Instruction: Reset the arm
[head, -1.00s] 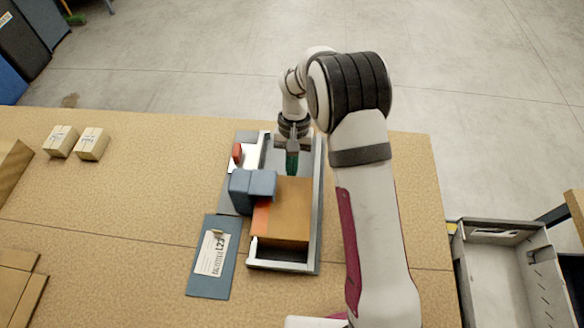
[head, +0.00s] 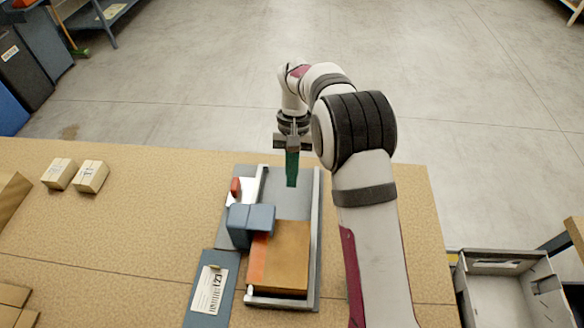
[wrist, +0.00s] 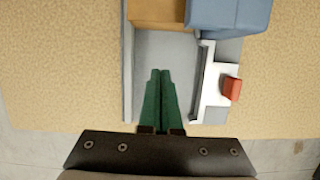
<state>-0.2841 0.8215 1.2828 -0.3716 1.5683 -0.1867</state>
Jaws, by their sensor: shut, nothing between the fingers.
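My gripper (head: 291,182) has green fingers, shut together with nothing between them. It hangs over the far end of a grey metal tray-like fixture (head: 316,230) on the table. In the wrist view the gripper (wrist: 160,75) points at the bare grey floor of that fixture. An orange-brown box (head: 287,255) lies in the fixture's near part, apart from the fingers. A blue-grey block (head: 251,219) stands at the fixture's left side, and a red knob (head: 236,187) sits beyond it.
A blue-grey board with a printed label (head: 211,288) lies left of the fixture. Two small cartons (head: 91,177) stand at the table's far left. A grey open bin (head: 500,285) is right of the table. The tabletop (head: 150,220) between cartons and fixture is clear.

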